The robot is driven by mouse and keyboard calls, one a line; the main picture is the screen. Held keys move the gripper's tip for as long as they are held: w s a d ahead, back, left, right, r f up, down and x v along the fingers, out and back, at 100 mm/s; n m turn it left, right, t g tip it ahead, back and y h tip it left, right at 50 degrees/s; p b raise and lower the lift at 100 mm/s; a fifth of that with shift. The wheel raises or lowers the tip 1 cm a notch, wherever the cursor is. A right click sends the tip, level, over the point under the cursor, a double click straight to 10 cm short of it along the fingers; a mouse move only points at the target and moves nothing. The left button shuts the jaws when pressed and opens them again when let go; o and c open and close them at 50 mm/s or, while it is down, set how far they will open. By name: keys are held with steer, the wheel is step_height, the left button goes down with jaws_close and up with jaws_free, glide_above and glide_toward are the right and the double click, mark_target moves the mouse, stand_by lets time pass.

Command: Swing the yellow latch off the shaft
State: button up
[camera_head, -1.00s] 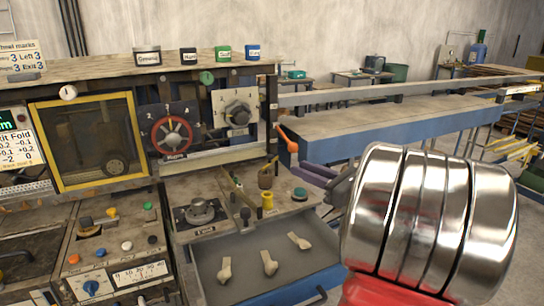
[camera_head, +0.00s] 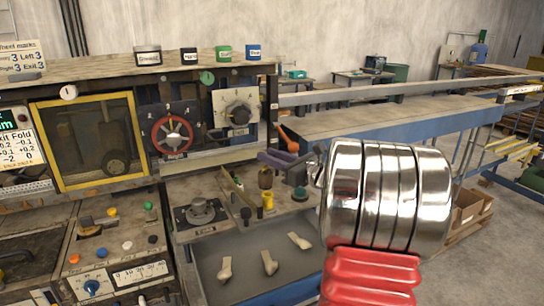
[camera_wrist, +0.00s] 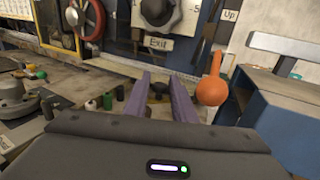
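No part is clearly recognisable as the yellow latch on a shaft. In the head view, a short yellow post (camera_head: 268,201) stands on the workbench, and a thin yellowish bar (camera_head: 238,183) lies left of it. My gripper (camera_head: 268,160) has purple fingers, which reach left above the bench near a dark brown knob (camera_head: 265,178). In the wrist view, the two fingers of my gripper (camera_wrist: 163,80) are spread apart with nothing held. A dark post shows beyond the gap between them. My silvery arm and red link cover the bench's right side.
An orange ball-ended handle (camera_wrist: 212,90) stands close right of the fingers. Behind are the grey Exit dial (camera_head: 238,113) and a red handwheel (camera_head: 172,135). A yellow-framed window (camera_head: 90,140) is at left. An open drawer (camera_head: 235,250) holds several pale pieces.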

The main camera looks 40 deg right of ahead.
steer(key=shift+w, duration=0.15)
steer(key=shift+c, duration=0.2)
jaws_close()
